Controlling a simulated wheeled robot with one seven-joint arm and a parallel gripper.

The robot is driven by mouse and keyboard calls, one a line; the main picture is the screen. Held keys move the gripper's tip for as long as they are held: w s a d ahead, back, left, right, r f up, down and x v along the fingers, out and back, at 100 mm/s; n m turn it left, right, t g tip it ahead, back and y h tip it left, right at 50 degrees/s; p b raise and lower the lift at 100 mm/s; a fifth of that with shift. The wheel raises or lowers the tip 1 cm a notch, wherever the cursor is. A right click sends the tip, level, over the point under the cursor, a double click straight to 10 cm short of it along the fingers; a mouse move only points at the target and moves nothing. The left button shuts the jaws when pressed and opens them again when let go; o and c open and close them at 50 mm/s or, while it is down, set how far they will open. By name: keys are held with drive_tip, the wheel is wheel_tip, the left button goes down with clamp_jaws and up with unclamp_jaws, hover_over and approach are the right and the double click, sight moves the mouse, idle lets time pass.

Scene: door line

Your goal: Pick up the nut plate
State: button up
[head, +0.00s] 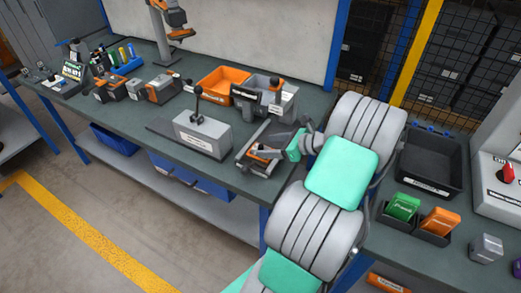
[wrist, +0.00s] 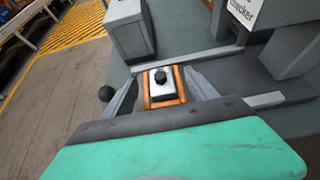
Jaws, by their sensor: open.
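The nut plate (wrist: 163,77) looks like a small silver plate with a dark nut on top, sitting on an orange-sided holder (wrist: 152,103) in the wrist view. My gripper (wrist: 160,80) is open, with one finger on the left and one on the right of the plate. I cannot tell whether the fingers touch it. In the head view my gripper (head: 266,147) is low over the bench's front part, at a grey fixture with orange parts (head: 247,158). There the plate is mostly hidden by my fingers.
A grey block with a black lever (head: 202,132) stands left of my gripper on the bench (head: 150,128). Orange (head: 222,82) and grey bins stand behind. A black tray (head: 428,165) and green and orange boxes (head: 403,207) are to the right. Floor is open in front.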

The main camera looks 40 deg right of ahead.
drive_tip(key=x, duration=0.2)
drive_tip(key=shift+w+a+f, duration=0.1)
drive_tip(key=shift+w+a, duration=0.05)
drive_tip(key=shift+w, duration=0.15)
drive_tip(key=shift+c, duration=0.4)
drive_tip(key=shift+s, duration=0.1)
clamp_jaws()
